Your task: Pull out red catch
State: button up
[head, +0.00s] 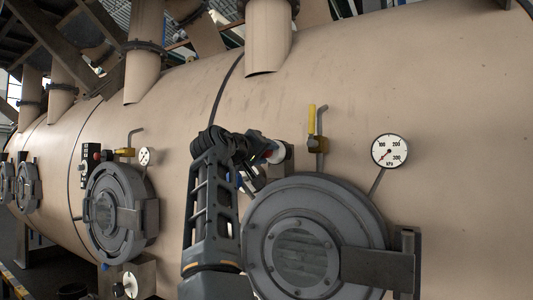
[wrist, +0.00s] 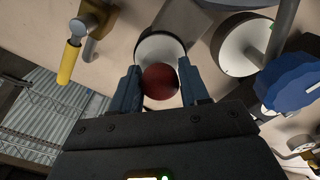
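The red catch (wrist: 160,82) shows in the wrist view as a round dark red knob in front of a white round collar (wrist: 159,46) on the beige vessel. My gripper (wrist: 160,80) has one finger on each side of the knob. The fingers are very close to its sides; I cannot tell whether they press on it. In the head view my gripper (head: 262,152) reaches the vessel wall just above the large grey round hatch (head: 305,250), and the red catch is hidden there behind the gripper.
A yellow-handled valve (head: 312,122) stands just right of my gripper, with a pressure gauge (head: 390,150) farther right. In the wrist view a blue knob (wrist: 290,82) lies to the right and the yellow handle (wrist: 70,62) to the left. More hatches (head: 115,212) line the vessel leftward.

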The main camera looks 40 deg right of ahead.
jog(key=o, duration=0.4)
jog(key=shift+a, duration=0.1)
jog(key=shift+a, duration=0.1)
jog(key=b+v, duration=0.1)
jog(key=v, duration=0.6)
jog(key=shift+s+a+b, duration=0.15)
jog(key=shift+a+b, duration=0.1)
jog(key=shift+b, duration=0.15)
